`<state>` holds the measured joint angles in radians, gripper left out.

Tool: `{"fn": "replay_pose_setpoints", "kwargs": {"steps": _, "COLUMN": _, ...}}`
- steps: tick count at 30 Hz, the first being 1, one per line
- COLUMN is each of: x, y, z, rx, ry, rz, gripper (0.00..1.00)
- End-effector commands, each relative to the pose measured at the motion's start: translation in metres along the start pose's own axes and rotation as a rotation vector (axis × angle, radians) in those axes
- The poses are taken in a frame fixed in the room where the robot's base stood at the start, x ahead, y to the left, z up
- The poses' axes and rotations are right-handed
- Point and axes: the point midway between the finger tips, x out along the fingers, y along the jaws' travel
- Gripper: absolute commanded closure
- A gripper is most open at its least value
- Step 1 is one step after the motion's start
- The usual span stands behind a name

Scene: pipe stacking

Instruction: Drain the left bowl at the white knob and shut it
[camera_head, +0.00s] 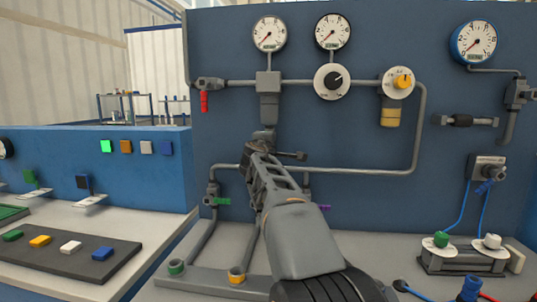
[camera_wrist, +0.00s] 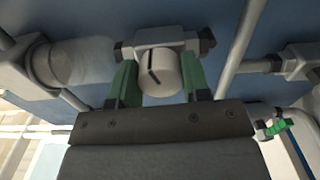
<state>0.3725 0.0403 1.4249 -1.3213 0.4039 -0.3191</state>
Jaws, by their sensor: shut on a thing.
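In the head view the left bowl (camera_head: 269,106) hangs under a grey block on the blue panel and looks dark grey. My gripper (camera_head: 264,146) is just below it, and my arm hides the knob there. In the wrist view a whitish round knob (camera_wrist: 160,75) with a dark line across its face sits on a small grey fitting (camera_wrist: 165,40) with dark ends. My gripper (camera_wrist: 161,85) has its two green fingers shut on this knob, one on each side. A pale cylinder (camera_wrist: 82,60), probably the bowl, shows to its left. Any liquid level is unreadable.
A second bowl with a yellow lower part (camera_head: 390,113) hangs at the right under a yellow-centred dial (camera_head: 402,82). A red-handled valve (camera_head: 204,101) is at the upper left. A green-handled valve (camera_head: 216,201) and a purple handle (camera_head: 324,207) are low on either side of my arm.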

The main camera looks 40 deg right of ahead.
Motion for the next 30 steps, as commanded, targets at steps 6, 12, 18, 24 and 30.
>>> {"fn": "replay_pose_setpoints", "kwargs": {"steps": 6, "x": 0.0002, "y": -0.0040, "z": -0.0001, "rx": 0.155, "ry": -0.001, "rz": 0.000, "gripper": 0.80}}
{"fn": "replay_pose_setpoints", "kwargs": {"steps": 12, "x": 0.0004, "y": -0.0035, "z": -0.0001, "rx": 0.252, "ry": -0.001, "rz": -0.001, "gripper": 0.80}}
{"fn": "replay_pose_setpoints", "kwargs": {"steps": 18, "x": 0.0004, "y": -0.0027, "z": -0.0002, "rx": 0.305, "ry": -0.001, "rz": -0.001, "gripper": 0.80}}
{"fn": "replay_pose_setpoints", "kwargs": {"steps": 24, "x": 0.0003, "y": -0.0021, "z": -0.0001, "rx": 0.326, "ry": -0.002, "rz": -0.001, "gripper": 0.80}}
{"fn": "replay_pose_setpoints", "kwargs": {"steps": 30, "x": 0.0003, "y": -0.0018, "z": -0.0001, "rx": 0.328, "ry": -0.002, "rz": -0.002, "gripper": 0.80}}
